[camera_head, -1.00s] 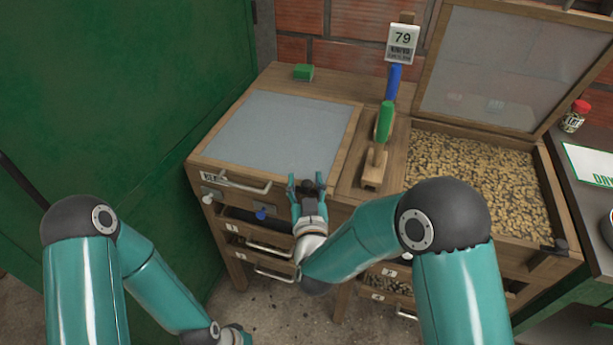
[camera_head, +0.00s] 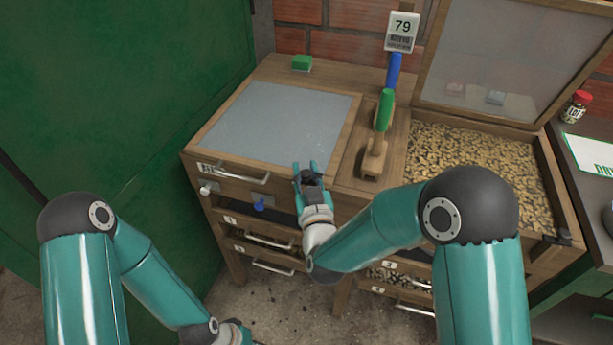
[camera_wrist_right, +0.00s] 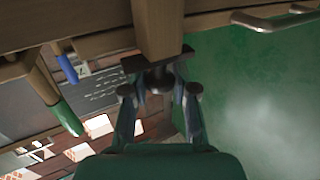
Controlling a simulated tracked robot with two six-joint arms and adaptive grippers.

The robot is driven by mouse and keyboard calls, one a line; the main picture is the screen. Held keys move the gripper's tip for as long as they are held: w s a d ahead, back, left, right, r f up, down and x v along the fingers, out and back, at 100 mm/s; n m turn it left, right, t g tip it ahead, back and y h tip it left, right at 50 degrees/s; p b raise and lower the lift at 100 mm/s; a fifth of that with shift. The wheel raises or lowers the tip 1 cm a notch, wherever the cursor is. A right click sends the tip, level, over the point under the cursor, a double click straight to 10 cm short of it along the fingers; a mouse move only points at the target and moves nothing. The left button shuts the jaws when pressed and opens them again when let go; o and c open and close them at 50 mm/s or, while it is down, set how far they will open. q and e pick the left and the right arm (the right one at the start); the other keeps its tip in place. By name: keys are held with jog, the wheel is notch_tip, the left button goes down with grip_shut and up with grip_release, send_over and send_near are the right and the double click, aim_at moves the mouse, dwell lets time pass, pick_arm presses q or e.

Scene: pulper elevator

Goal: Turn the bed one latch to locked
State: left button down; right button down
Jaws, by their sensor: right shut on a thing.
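The left bed has a closed grey screened lid (camera_head: 278,122) in a wooden frame. My right gripper (camera_head: 309,176) is at the bed's front edge, toward its right corner. It is shut on a small dark latch knob (camera_head: 312,180), mostly hidden between the fingers. In the right wrist view, the fingers (camera_wrist_right: 158,92) are on both sides of the knob, below a dark plate (camera_wrist_right: 158,60) on a wooden piece (camera_wrist_right: 157,25). I cannot tell the latch's exact angle. My left gripper (camera_head: 236,334) is low at the bottom edge, only partly seen.
Green (camera_head: 384,110) and blue (camera_head: 394,70) handles stand right of the lid. The right bed's lid (camera_head: 505,60) is raised over beans (camera_head: 475,165). A green block (camera_head: 302,63) sits at the back.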

jog(key=n+g+y+b, duration=0.1)
jog(key=y+b, duration=0.1)
jog(key=n+g+y+b, duration=0.1)
jog(key=n+y+b, duration=0.1)
jog(key=b, duration=0.1)
jog(key=n+y+b, duration=0.1)
jog(key=y+b, duration=0.1)
jog(key=y, duration=0.1)
jog(key=shift+w+d+f+n+g, duration=0.1)
jog(key=shift+d+f+n+g, duration=0.15)
jog(key=shift+n+g, duration=0.15)
jog(key=shift+r+n+g+y+b, duration=0.15)
jog(key=shift+n+g+y+b, duration=0.25)
jog(key=shift+n+g+y, duration=0.45)
jog(key=shift+r+n+g+y+p, duration=0.2)
jog(key=shift+n+g+y+p, duration=0.35)
jog(key=shift+n+g+y, duration=0.45)
jog(key=n+g+y+p, duration=0.2)
jog(key=g, duration=0.1)
jog(key=shift+a+r+p, duration=0.1)
jog(key=shift+p, duration=0.2)
jog(key=shift+n+g+y+p, duration=0.85)
jog(key=shift+n+g+p, duration=0.15)
jog(key=shift+g, duration=0.35)
jog(key=shift+a, duration=0.1)
jog(key=c, duration=0.9)
grip_release()
jog(key=shift+c, duration=0.2)
jog(key=shift+f, duration=0.2)
